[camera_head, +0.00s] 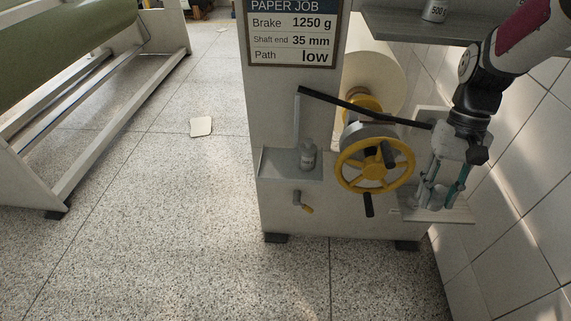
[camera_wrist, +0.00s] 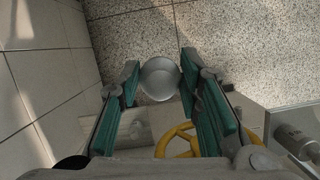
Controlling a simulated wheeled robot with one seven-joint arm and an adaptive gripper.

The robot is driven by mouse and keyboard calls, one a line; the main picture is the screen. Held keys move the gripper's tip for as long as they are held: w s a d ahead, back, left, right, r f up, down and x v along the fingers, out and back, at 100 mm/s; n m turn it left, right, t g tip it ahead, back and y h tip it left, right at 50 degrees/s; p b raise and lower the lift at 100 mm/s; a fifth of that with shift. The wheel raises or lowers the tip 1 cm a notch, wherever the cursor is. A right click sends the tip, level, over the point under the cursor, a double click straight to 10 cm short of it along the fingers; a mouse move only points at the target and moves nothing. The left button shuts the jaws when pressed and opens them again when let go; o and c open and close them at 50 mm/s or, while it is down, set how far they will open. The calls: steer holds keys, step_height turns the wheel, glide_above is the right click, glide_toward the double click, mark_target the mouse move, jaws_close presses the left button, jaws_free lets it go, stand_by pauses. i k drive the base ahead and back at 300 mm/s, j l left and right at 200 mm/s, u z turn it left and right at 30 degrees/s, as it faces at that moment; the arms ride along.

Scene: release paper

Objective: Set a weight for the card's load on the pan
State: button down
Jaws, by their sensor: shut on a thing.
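The card (camera_head: 293,35) reads "Brake 1250 g", "Shaft end 35 mm" and "Path low". The grey pan (camera_head: 272,163) hangs by a rod from the left end of a black lever. A grey weight (camera_head: 308,156) stands upright on it; it also shows at the right of the wrist view (camera_wrist: 297,142). My gripper (camera_head: 440,192) is at the right, over the small low shelf (camera_head: 455,213). It is shut on a round silver weight (camera_wrist: 160,78), between its green pads. I cannot read this weight's marking or tell whether it touches the shelf.
A yellow handwheel (camera_head: 374,165) and the black lever (camera_head: 350,104) lie between my gripper and the pan. A weight marked 500 g (camera_head: 435,11) stands on the upper shelf (camera_head: 390,25). A tiled wall is close at the right. The floor in front is clear.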

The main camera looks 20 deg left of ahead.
mark_target(276, 163)
steer(key=j+u, duration=0.1)
steer(key=u, duration=0.7)
steer(key=i+j+u, duration=0.1)
steer(key=u, duration=0.3)
steer(key=j+u, duration=0.1)
steer(key=u, duration=0.3)
steer(key=i+u, duration=0.1)
steer(key=u, duration=0.3)
steer(key=i+z, duration=0.15)
steer(key=z, duration=0.25)
steer(key=i+z, duration=0.1)
steer(key=z, duration=0.35)
steer(key=i+j+z, duration=0.1)
steer(key=z, duration=0.3)
steer(key=i+j+z, duration=0.1)
steer(key=z, duration=0.3)
steer(key=j, duration=0.1)
